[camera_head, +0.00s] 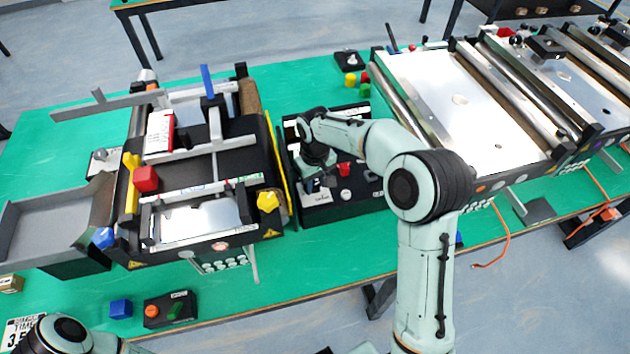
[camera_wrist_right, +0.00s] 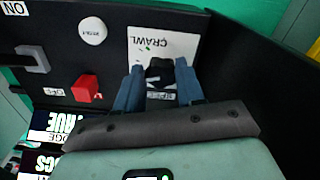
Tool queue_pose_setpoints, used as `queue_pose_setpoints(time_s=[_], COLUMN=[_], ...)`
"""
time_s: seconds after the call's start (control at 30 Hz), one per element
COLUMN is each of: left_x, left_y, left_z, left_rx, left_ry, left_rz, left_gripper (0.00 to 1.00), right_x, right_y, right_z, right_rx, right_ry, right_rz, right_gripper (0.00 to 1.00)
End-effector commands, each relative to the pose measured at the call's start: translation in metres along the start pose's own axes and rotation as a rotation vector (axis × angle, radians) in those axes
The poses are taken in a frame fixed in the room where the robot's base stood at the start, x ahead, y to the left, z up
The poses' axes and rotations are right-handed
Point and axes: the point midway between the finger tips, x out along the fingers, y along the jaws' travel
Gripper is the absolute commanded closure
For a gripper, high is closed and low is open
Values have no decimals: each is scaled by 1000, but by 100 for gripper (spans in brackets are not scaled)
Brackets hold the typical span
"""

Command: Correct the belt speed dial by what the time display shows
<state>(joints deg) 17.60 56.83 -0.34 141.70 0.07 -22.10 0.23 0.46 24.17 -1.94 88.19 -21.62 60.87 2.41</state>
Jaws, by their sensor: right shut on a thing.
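The black control panel (camera_head: 350,208) stands on the green table in the middle of the head view. My right gripper (camera_head: 316,184) is lowered onto its left part. In the right wrist view, its two blue fingers (camera_wrist_right: 158,82) are shut on a black dial knob (camera_wrist_right: 158,70) in front of a white dial plate (camera_wrist_right: 148,48) marked "CRAWL". The pointer and the rest of the scale are hidden or too small to read. A white card (camera_head: 20,330) reading "TIME" with a partly hidden number beginning "3." shows at the lower left. My left gripper is out of view.
The panel also carries a red knob (camera_wrist_right: 87,90), a white round button (camera_wrist_right: 92,31) and a grey switch (camera_wrist_right: 34,58). A small conveyor (camera_head: 150,215) with a red cube stands left of the panel. A larger conveyor (camera_head: 480,110) stands right. A yellow rail lies close to the panel's left side.

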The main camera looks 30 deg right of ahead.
Motion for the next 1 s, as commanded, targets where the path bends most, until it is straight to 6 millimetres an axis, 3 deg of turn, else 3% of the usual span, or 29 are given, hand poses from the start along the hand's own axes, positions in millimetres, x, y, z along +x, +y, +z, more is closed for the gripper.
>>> queue_pose_setpoints(time_s=[0.13,0.17,0.2,0.23,0.53,0.67,1.0], left_x=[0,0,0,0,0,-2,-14], left_y=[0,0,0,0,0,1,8], left_z=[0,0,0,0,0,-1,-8], left_rx=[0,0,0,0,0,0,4], left_ry=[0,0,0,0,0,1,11], left_rz=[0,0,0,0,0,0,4], left_gripper=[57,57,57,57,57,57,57], right_x=[-1,-1,-1,-1,-1,-12,-87], right_y=[0,0,0,0,0,0,0], right_z=[0,0,0,0,0,-1,-2], right_rx=[1,1,1,1,2,2,1], right_ry=[2,2,2,2,1,3,8], right_rz=[1,1,1,1,0,0,0], right_gripper=[92,56,43,36,36,36,36])
